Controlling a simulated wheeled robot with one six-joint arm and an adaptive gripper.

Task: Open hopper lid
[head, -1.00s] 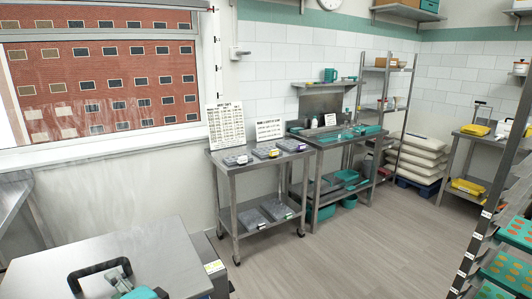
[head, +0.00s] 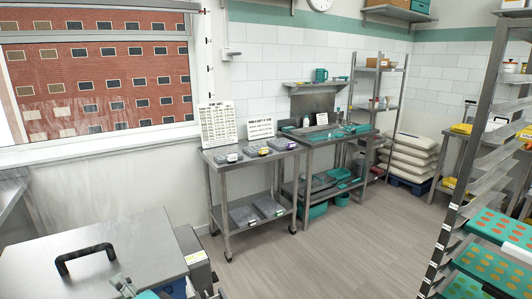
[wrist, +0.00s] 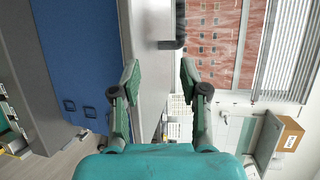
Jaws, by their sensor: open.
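The hopper lid (head: 140,246) is a flat grey metal plate at the lower left of the head view. It lies level and looks shut. A black arched handle (head: 86,254) stands on its top. My gripper (head: 122,284) shows at the bottom edge of the head view, just in front of the handle and apart from it. In the wrist view my gripper (wrist: 158,72) has its two fingers spread with nothing between them. A dark piece that looks like the handle (wrist: 180,24) shows beyond the fingertips, near the top edge.
A blue panel (wrist: 75,62) of the machine fills the left of the wrist view. A grey box (head: 194,262) adjoins the lid's right side. A steel table (head: 252,160) with trays stands behind, and a tray rack (head: 452,215) at right. The floor between is clear.

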